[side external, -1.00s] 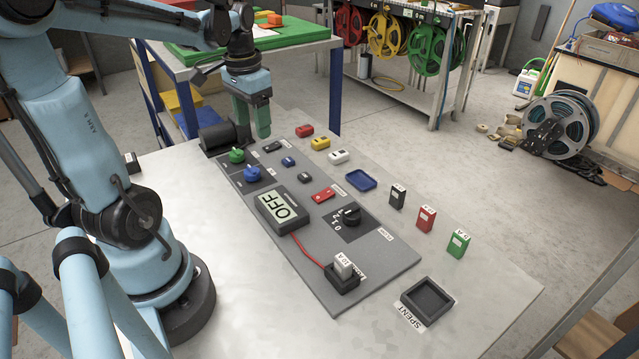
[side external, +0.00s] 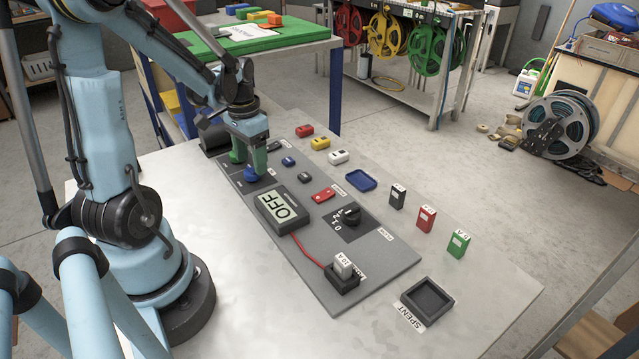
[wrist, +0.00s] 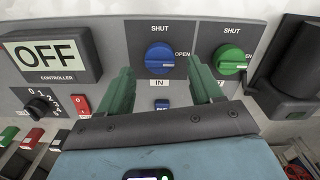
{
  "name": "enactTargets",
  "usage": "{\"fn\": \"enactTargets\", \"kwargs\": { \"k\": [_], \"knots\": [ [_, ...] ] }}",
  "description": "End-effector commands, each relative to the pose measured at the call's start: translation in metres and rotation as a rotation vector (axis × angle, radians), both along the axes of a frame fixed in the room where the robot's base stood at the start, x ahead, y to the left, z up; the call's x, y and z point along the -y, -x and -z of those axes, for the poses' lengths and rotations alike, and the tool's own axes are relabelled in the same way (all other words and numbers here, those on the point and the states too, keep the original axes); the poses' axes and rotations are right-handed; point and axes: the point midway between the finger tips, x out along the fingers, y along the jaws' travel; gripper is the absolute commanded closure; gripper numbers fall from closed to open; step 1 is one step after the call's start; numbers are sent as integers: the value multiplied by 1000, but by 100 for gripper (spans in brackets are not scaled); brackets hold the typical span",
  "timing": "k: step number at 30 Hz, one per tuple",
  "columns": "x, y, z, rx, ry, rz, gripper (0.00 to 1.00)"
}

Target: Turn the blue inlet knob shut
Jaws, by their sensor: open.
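The blue inlet knob (wrist: 160,59) is on the grey panel, above the label IN, with SHUT printed above it and OPEN to its right. Its white mark points right, toward OPEN. My gripper (wrist: 160,70) is open, with one green finger on each side of the blue knob in the wrist view; contact cannot be told. In the side view my gripper (side external: 251,164) is low over the blue knob (side external: 252,176), which is partly hidden behind the fingers.
A green knob (wrist: 230,59) sits close to the right finger in the wrist view, with a dark cylinder (wrist: 298,65) beyond it. The controller (side external: 282,208) reads OFF. A selector dial (side external: 350,214), a fuse holder (side external: 343,279) and several small coloured blocks lie farther along the panel and table.

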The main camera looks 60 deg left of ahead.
Motion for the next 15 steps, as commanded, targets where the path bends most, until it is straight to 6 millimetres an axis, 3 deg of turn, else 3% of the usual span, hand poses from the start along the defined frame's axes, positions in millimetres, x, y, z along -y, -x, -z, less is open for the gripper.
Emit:
{"fn": "enactTargets", "kwargs": {
  "k": [6, 15],
  "knots": [
    [0, 0, 19, 0, 0, 0, 35],
    [0, 0, 25, 0, 0, 0, 35]
  ]
}}
